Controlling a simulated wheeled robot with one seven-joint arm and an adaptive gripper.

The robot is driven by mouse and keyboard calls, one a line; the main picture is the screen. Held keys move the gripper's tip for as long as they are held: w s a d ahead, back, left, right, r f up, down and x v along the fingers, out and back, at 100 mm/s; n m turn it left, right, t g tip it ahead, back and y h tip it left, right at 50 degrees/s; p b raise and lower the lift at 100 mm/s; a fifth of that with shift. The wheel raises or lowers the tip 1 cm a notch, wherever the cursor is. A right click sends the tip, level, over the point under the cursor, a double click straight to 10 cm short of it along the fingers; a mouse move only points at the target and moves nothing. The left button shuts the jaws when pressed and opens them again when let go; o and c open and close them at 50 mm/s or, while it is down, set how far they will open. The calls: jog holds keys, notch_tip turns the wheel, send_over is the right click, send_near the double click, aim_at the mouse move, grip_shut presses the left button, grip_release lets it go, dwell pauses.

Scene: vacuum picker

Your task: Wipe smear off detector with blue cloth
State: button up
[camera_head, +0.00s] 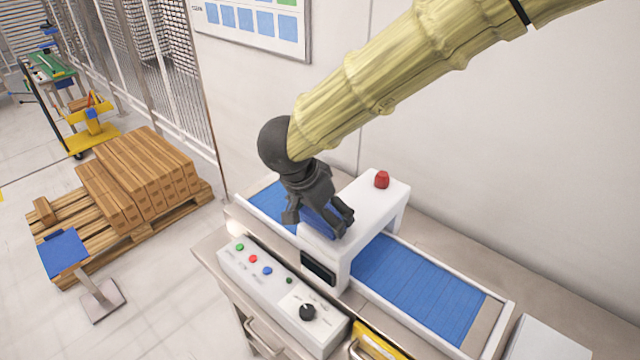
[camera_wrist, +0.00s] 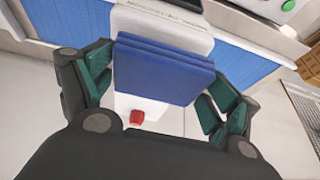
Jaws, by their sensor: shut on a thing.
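The white detector (camera_head: 376,207) arches over a conveyor, with a red beacon (camera_head: 381,180) on top and a dark display (camera_head: 318,268) on its front. My gripper (camera_head: 320,216) is just over the detector's left part, pointing down. It is shut on the folded blue cloth (camera_head: 322,224), which shows large between the fingers in the wrist view (camera_wrist: 165,72). The cloth lies over or just above the detector's white top; contact is unclear. The detector also shows in the wrist view (camera_wrist: 160,28). No smear is visible; the cloth and gripper hide part of the top.
The blue conveyor belt (camera_head: 420,285) runs through the detector. A control box (camera_head: 280,292) with buttons and a knob stands in front. A blue-topped stand (camera_head: 63,252) and a pallet (camera_head: 160,225) of boxes (camera_head: 140,180) are at left. A wall is behind.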

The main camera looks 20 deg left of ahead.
jog(key=shift+w+d+r, duration=0.1)
jog(key=shift+d+r, duration=0.05)
jog(key=shift+r, duration=0.45)
jog(key=shift+r+p, duration=0.6)
jog(key=shift+r, duration=1.55)
jog(key=shift+d+f, duration=0.1)
